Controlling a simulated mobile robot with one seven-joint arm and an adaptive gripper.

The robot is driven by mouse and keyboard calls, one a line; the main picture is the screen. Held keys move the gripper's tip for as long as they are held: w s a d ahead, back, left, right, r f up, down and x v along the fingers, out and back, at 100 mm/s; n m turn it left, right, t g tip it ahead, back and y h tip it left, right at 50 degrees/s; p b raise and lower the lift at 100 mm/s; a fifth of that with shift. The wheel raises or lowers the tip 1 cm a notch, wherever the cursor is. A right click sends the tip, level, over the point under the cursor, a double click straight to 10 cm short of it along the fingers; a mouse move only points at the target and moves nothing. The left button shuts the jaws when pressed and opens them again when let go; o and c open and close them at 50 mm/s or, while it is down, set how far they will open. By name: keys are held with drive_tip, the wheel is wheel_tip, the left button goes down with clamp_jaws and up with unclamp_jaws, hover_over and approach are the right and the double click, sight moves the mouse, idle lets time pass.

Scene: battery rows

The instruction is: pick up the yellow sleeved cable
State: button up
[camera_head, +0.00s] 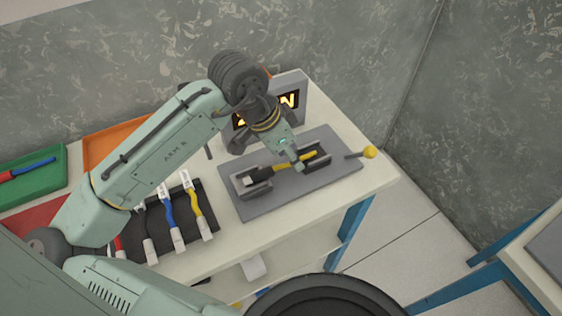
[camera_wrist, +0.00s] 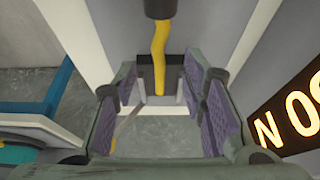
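One yellow cable (camera_head: 294,162) lies across the grey fixture plate (camera_head: 262,203), its ends at two dark holders. It also shows in the wrist view (camera_wrist: 160,50), with a dark end piece at the top and a dark holder below. My gripper (camera_head: 299,164) is over this cable, partly covering it. In the wrist view my gripper (camera_wrist: 166,105) is open, its purple pads apart and empty, with the cable's line running between them; I cannot tell the height gap. Another yellow cable (camera_head: 193,202) with pale ends lies on the dark mat (camera_head: 210,190).
Blue (camera_head: 168,210) and dark (camera_head: 147,228) cables lie on the mat. A lit sign (camera_head: 290,82) stands behind the plate. A yellow-knobbed lever (camera_head: 370,152) sticks out right. An orange tray (camera_head: 105,145) and green tray (camera_head: 52,185) are left. Bare tabletop (camera_head: 270,240) lies in front.

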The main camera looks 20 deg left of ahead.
drive_tip(key=shift+w+d+f, duration=0.2)
drive_tip(key=shift+f, duration=0.45)
drive_tip(key=shift+c, duration=0.5)
clamp_jaws()
